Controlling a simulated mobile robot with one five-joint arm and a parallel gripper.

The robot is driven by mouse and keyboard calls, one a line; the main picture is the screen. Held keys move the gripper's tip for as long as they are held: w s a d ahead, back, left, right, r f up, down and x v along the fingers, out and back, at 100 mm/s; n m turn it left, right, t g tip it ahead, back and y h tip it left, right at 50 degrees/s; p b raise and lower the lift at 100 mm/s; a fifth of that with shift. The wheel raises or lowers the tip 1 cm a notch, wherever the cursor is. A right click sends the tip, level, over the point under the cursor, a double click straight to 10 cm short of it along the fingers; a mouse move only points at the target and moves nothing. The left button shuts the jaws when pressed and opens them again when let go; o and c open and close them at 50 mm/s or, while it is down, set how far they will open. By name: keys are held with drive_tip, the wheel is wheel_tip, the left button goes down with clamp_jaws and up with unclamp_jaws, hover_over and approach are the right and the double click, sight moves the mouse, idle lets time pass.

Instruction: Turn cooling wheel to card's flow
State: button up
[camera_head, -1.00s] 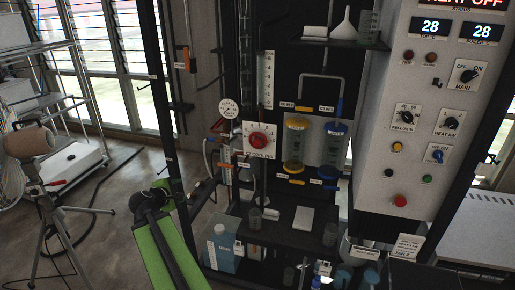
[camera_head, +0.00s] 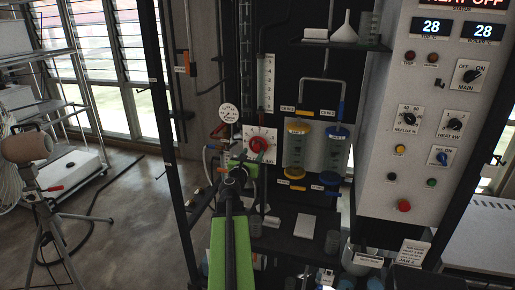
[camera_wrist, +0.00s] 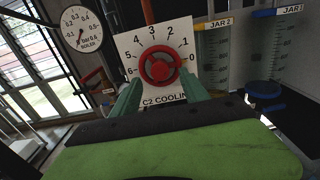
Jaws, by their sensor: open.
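The red cooling wheel (camera_wrist: 159,67) is on a white plate (camera_wrist: 128,44) with a 0 to 6 scale and a label reading "C2 COOLIN", partly cut off. The wheel also shows in the head view (camera_head: 259,144). I cannot tell which number it points to. My gripper (camera_wrist: 160,92) is open, its two green fingers just below the wheel, one to each side. Contact cannot be told. In the head view my gripper (camera_head: 240,168) covers the plate's lower part. A white card (camera_head: 413,253) with small, unreadable print is at lower right.
A round boiler gauge (camera_wrist: 82,27) is left of the plate. Jar 2 (camera_wrist: 216,60) and jar 1 (camera_wrist: 288,70) hang to its right, with a blue valve (camera_wrist: 264,90) near. A dark frame post (camera_head: 173,130) stands left of my arm. The control cabinet (camera_head: 425,160) is at right.

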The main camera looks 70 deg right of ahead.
sight(257, 145)
drive_tip(key=d, duration=0.4)
drive_tip(key=shift+w+d, duration=0.15)
drive_tip(key=shift+d, duration=0.4)
drive_tip(key=shift+w+d+r, duration=0.1)
drive_tip(key=shift+d+r, duration=0.15)
drive_tip(key=shift+r, duration=0.35)
drive_tip(key=c, duration=1.1)
drive_tip(key=shift+r, duration=0.1)
clamp_jaws()
drive_tip(key=shift+s+a, duration=0.1)
drive_tip(key=shift+s, duration=0.1)
